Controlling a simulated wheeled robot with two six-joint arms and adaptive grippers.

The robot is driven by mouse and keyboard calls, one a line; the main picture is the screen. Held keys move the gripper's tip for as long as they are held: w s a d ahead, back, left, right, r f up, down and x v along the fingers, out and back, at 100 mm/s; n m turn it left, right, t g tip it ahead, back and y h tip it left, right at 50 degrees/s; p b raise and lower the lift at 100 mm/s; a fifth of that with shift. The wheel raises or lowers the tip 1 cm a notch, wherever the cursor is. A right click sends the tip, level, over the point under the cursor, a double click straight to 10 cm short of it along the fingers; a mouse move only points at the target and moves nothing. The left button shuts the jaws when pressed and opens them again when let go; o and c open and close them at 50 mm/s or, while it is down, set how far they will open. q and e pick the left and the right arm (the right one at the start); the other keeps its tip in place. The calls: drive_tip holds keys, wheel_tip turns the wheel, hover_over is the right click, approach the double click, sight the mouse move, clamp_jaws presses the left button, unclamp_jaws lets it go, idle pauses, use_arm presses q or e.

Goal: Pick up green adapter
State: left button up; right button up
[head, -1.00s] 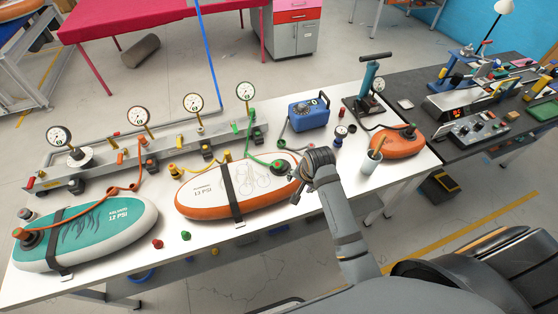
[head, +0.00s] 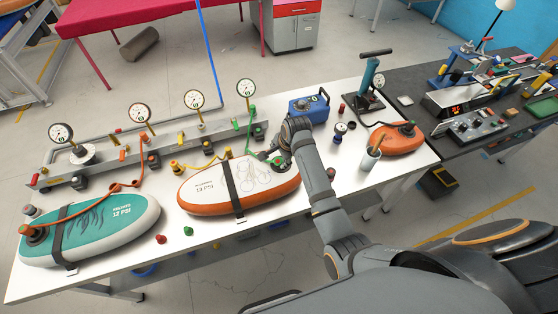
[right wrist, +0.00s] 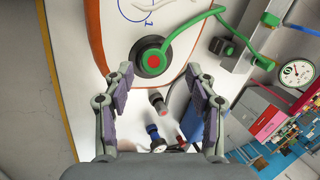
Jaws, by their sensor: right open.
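A green hose fitting sits on the dark round valve (head: 277,162) of the orange-and-white board (head: 215,185). In the right wrist view the fitting (right wrist: 151,51) shows as a green ring with a red centre, and its hose runs to a green connector (right wrist: 263,63). A loose green cap-like piece (head: 188,231) stands at the table's front edge. I cannot tell which of these is the green adapter. My right gripper (head: 284,150) is open and empty at the valve; in the wrist view the fitting lies just ahead, between the fingers (right wrist: 160,72). My left gripper is out of view.
A loose red piece (head: 161,239) stands left of the loose green one. A blue box (head: 308,107) is behind my right gripper. The gauge rail (head: 110,160) runs along the back, and a teal board (head: 88,231) lies at left.

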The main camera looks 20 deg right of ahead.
sight(278, 161)
drive_tip(key=x, duration=0.1)
drive_tip(key=p+x, duration=0.1)
drive_tip(key=x, duration=0.1)
drive_tip(key=shift+s+d+f+p, duration=0.15)
drive_tip(key=shift+s+f+p, duration=0.15)
drive_tip(key=shift+f, duration=0.15)
drive_tip(key=shift+w+f, duration=0.3)
drive_tip(key=shift+f, duration=0.25)
drive_tip(key=shift+r, duration=0.1)
clamp_jaws()
